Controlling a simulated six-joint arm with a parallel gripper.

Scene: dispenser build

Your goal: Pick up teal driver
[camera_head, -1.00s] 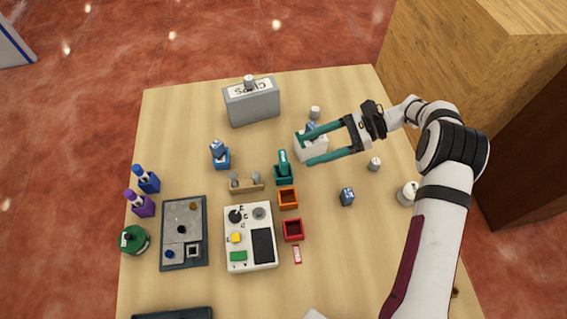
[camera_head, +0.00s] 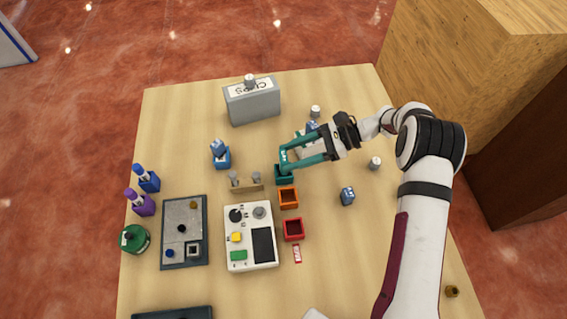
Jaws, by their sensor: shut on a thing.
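The teal driver (camera_head: 284,160) stands upright in its teal holder (camera_head: 285,179), right of the middle of the table in the head view. My gripper (camera_head: 286,160) has come in from the right, and its teal fingers are closed around the upper part of the driver. The fingers hide part of the driver, and its lower end is inside the holder.
An orange bin (camera_head: 288,198) and a red bin (camera_head: 293,229) sit just below the holder. A grey box (camera_head: 252,103) stands at the back.

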